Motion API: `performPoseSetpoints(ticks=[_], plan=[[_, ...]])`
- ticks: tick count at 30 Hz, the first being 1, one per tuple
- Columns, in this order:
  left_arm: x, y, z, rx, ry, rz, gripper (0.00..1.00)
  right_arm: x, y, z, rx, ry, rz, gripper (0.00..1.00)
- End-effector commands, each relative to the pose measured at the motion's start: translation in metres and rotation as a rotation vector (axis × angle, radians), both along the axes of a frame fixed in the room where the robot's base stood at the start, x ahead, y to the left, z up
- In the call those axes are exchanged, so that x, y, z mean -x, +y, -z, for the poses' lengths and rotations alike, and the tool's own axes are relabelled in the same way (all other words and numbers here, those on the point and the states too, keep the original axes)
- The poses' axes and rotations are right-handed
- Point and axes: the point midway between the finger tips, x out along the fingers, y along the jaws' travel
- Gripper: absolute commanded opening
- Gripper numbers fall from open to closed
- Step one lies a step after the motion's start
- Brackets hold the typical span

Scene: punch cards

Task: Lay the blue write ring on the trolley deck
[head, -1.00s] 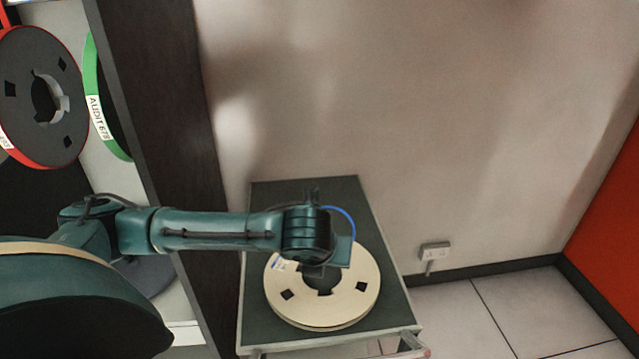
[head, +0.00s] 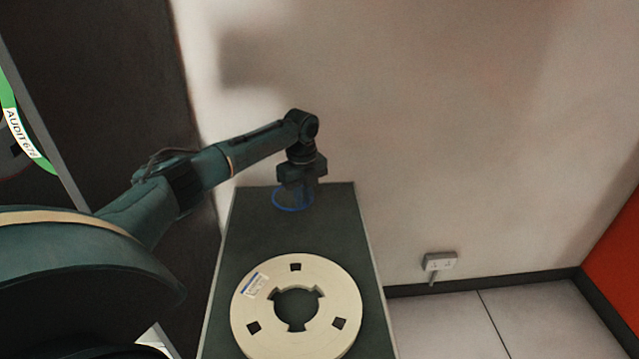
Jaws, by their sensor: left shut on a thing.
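The blue write ring (head: 289,209) shows as a thin blue arc at the far end of the trolley deck (head: 341,226). My left gripper (head: 294,192) points down and is shut on the ring, hiding part of it. The ring looks roughly level and close to the dark green deck; I cannot tell whether it touches. My right gripper is not in view.
A cream tape reel (head: 342,290) with a label lies flat on the near part of the deck. A dark rack panel and a green-rimmed reel (head: 42,157) are at left.

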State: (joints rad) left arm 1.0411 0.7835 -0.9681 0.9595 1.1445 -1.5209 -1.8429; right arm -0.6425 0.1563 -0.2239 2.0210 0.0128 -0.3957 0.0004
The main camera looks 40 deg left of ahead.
Motion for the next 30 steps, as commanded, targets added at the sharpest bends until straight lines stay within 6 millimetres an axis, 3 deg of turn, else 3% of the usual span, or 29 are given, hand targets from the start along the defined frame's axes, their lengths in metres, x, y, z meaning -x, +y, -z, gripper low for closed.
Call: performPoseSetpoints(ticks=[8, 14, 21, 30], plan=[[0.000, 0.000, 0.009, 0.010, 0.005, 0.001, 0.00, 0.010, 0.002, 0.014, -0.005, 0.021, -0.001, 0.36], [0.001, 0.000, 0.028, 0.008, 0.005, 0.001, 0.00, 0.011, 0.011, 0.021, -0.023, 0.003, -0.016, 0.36], [0.001, 0.000, 0.049, 0.009, 0.005, 0.001, 0.00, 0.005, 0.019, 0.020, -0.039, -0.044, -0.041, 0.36], [0.001, 0.000, 0.050, 0.008, 0.004, 0.001, 0.00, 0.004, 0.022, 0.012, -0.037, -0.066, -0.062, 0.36]])
